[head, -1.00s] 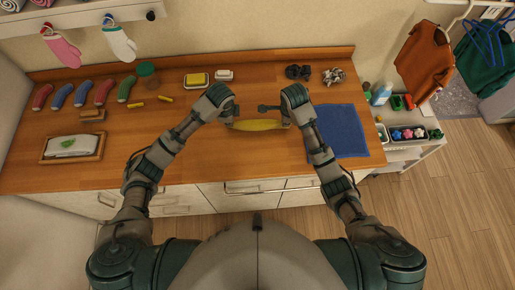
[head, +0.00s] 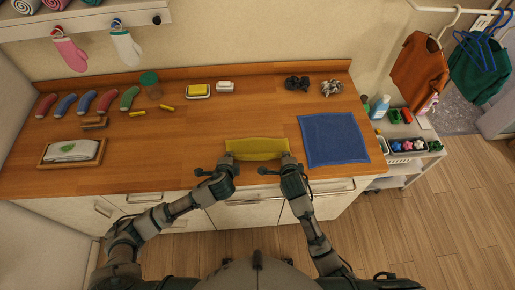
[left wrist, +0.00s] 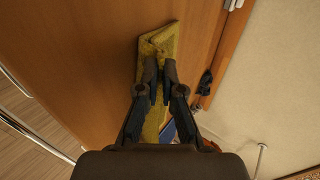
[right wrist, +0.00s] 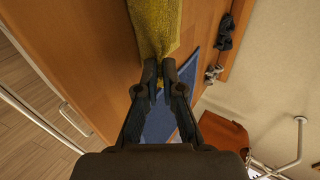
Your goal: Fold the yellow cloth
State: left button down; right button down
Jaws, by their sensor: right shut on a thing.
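The yellow cloth (head: 258,149) is a narrow strip at the front edge of the wooden counter, spanning the gap between my grippers. My left gripper (head: 230,160) is at its left front corner. In the left wrist view its fingers (left wrist: 160,68) are close together over the cloth (left wrist: 160,38), which shows layered edges; whether they pinch it is unclear. My right gripper (head: 288,160) is shut on the cloth's right end. In the right wrist view the cloth (right wrist: 155,25) runs away from the fingertips (right wrist: 159,68).
A blue cloth (head: 333,138) lies flat to the right. A soap dish (head: 198,91), a white item (head: 225,87) and dark crumpled items (head: 297,83) stand at the back. Socks (head: 87,102) and a tray (head: 72,153) are at left. The counter behind the yellow cloth is clear.

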pick_arm(q)
jog(key=shift+s+r, duration=0.1)
pick_arm(e)
jog(key=shift+s+r, duration=0.1)
pick_arm(q)
jog(key=c, duration=1.7)
grip_release()
pick_arm(e)
jog(key=c, duration=1.7)
grip_release()
jog(key=shift+d, duration=0.1)
pick_arm(q)
jog(key=o, duration=0.7)
jog(key=shift+c, duration=0.2)
pick_arm(e)
jog(key=o, duration=0.7)
jog(key=shift+c, duration=0.2)
